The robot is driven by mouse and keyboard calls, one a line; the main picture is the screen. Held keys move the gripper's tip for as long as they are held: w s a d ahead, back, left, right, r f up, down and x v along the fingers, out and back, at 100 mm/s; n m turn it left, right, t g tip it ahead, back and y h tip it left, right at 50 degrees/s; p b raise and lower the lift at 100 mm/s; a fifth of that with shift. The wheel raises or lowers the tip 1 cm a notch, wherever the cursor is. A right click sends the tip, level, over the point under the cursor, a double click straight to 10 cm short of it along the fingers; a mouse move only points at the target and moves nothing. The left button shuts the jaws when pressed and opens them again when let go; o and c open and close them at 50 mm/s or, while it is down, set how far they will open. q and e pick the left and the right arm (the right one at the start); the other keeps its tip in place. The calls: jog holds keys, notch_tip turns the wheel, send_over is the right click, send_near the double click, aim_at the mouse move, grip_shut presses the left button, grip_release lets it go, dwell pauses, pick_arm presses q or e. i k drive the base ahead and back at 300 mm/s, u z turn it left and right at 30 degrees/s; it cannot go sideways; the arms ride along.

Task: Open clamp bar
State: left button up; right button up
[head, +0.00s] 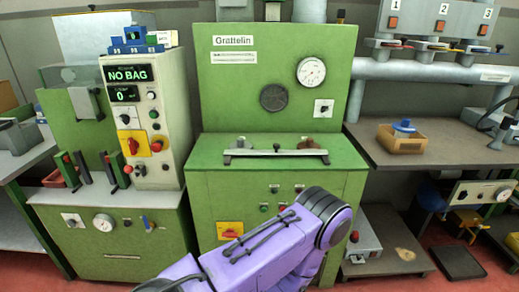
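A long grey metal bar (276,153) with a small dark knob near its middle lies across the top of the green cabinet in the centre. It looks like the clamp bar, but I cannot tell whether it is open or shut. Small dark and brown parts sit behind it at its two ends. A purple arm of mine reaches in from the bottom centre in front of the cabinet. Its bent joint hides part of the cabinet front. Neither of my grippers is in view.
The left green machine has a control panel (127,86) reading "NO BAG" and upright levers with red and black knobs (115,165). A "Grattelin" back panel (271,80) stands behind the bar. At right, a workbench (436,136) holds a tan box (401,141) with a blue item.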

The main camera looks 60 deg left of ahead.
aim_at(277, 146)
jog(key=z, duration=0.5)
jog(key=k, duration=0.1)
jog(key=u, duration=1.3)
